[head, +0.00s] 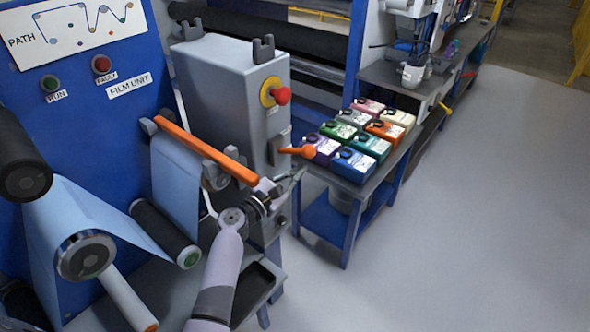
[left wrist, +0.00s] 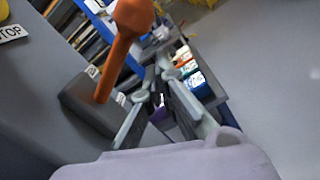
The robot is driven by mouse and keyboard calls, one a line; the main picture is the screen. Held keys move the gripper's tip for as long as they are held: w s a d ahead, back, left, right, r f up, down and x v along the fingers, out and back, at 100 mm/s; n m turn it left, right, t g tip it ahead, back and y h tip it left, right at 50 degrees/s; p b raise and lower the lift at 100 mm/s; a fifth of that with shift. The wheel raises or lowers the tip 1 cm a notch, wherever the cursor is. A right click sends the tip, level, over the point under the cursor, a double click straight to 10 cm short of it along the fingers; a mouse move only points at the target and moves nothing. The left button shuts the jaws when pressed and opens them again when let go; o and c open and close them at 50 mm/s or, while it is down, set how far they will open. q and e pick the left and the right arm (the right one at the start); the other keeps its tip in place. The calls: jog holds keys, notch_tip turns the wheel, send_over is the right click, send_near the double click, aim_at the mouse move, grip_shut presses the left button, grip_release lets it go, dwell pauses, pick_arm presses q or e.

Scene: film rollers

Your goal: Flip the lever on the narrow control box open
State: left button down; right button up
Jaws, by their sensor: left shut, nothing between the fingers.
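The narrow control box (head: 232,88) is a tall grey cabinet right of the blue film unit. Its orange lever (head: 298,151) sticks out from a small dark mount on the box's right-hand face, with the round knob at the outer end. In the left wrist view the lever (left wrist: 123,45) shows large, rising from its dark block (left wrist: 95,108). My left gripper (head: 299,174) is just below the lever in the head view. Its fingers (left wrist: 162,78) are shut and empty, to the right of the lever in the wrist view. I cannot tell whether they touch it. My right gripper is not seen.
A red stop button (head: 281,95) on a yellow disc sits above the lever. An orange bar (head: 205,150) lies left of my wrist. A blue-legged table (head: 345,192) with several coloured bottles stands right of the box. The floor (head: 470,220) at right is clear.

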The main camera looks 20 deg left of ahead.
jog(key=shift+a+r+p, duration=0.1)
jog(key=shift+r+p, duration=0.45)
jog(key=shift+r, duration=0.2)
